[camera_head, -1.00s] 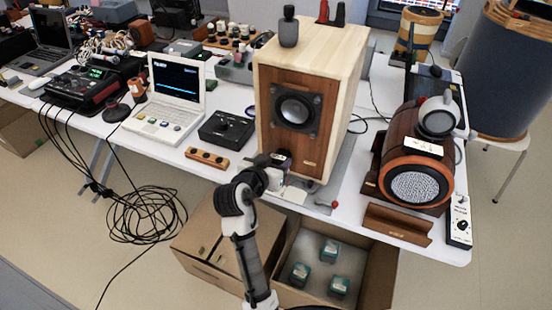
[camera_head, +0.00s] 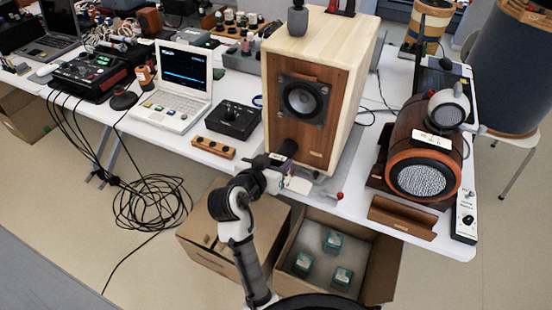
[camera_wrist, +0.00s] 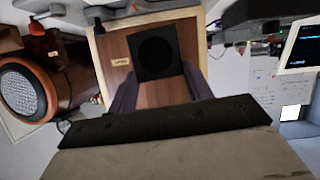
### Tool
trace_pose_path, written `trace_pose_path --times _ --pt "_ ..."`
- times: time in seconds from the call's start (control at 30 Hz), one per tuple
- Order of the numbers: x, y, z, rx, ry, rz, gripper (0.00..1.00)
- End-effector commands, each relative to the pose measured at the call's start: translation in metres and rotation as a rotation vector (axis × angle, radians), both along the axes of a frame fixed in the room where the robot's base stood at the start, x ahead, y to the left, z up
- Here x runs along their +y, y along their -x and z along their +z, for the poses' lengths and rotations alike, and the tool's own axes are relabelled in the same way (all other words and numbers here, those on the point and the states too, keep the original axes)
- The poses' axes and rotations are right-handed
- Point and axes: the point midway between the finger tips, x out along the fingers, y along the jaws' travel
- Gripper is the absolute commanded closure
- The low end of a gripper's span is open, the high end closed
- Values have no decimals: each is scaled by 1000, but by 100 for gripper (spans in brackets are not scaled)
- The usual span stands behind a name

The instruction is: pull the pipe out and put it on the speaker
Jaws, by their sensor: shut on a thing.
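The wooden speaker (camera_head: 312,143) stands upright on the white table, with a round driver in the upper part of its front. A dark pipe (camera_head: 288,148) shows low on that front, between the panel and my gripper (camera_head: 279,162). My gripper is shut on the pipe's outer end. In the wrist view, a black square piece with a round dark opening, seemingly the pipe's end (camera_wrist: 157,50), sits between my two fingers (camera_wrist: 160,84), against the speaker's wood front (camera_wrist: 116,75). How much of the pipe is still inside the speaker cannot be told.
A grey bottle-like object (camera_head: 298,20) and small items stand at the back of the speaker's top; its front part is clear. A barrel-shaped speaker (camera_head: 388,165) stands to the right. A black control box (camera_head: 233,119) is left. An open carton (camera_head: 372,275) is below the table edge.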

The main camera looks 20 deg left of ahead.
Motion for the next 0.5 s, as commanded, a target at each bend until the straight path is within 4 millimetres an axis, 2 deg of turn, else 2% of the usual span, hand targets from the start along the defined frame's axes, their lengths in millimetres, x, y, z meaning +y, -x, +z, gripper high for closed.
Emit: trace_pose_path --times 0.5 --pt "1 21 0 0 0 2 75"
